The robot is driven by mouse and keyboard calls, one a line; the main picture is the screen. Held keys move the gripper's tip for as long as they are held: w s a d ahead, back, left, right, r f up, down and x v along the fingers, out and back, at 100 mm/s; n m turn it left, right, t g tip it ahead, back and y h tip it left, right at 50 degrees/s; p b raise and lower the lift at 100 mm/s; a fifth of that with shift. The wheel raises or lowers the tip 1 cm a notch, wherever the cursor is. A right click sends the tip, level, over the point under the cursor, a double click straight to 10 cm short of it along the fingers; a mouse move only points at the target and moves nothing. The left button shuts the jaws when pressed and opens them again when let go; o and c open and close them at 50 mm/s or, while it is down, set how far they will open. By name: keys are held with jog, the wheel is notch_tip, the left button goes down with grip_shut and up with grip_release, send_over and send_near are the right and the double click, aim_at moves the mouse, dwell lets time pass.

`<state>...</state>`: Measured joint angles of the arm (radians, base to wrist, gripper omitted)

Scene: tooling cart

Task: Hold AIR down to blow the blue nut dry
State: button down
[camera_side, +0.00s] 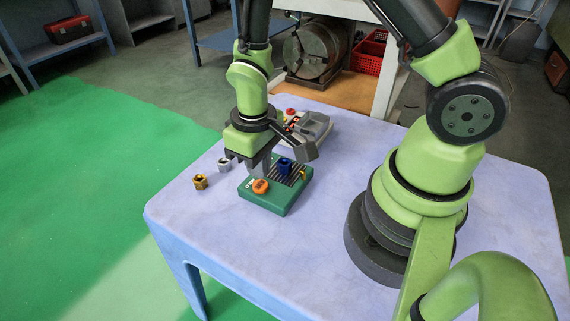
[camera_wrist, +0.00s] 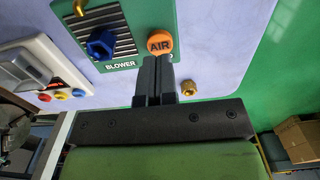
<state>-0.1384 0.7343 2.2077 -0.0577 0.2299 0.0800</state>
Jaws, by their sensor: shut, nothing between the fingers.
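The green blower box (camera_side: 267,203) sits on the table, marked BLOWER in the wrist view (camera_wrist: 150,14). Its round orange AIR button (camera_side: 260,186) is on top near one end; it also shows in the wrist view (camera_wrist: 160,42). The blue nut (camera_side: 285,165) rests on the box's dark slotted grille, beside the button; it also shows in the wrist view (camera_wrist: 102,44). My gripper (camera_side: 262,172) is shut and empty, fingers pointing down by the button. In the wrist view its fingertips (camera_wrist: 157,60) lie right at the button's edge. I cannot tell whether they touch it.
A brass nut (camera_side: 200,181) and a silver nut (camera_side: 224,164) stand on the lilac table (camera_side: 330,230), left of the box. A grey device (camera_side: 316,126) with coloured buttons is behind the box. The table front is clear.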

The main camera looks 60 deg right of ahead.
jog(key=shift+r, duration=2.45)
jog(key=s+r+m+t+y, duration=0.1)
jog(key=s+r, duration=0.4)
jog(key=r, duration=0.5)
jog(key=s+r+m+t+y, duration=0.1)
jog(key=s+r+m+t, duration=0.2)
jog(key=s+r+t, duration=0.3)
notch_tip(320, 180, up, 4)
jog(key=shift+d+f, duration=0.15)
jog(key=shift+d, duration=0.25)
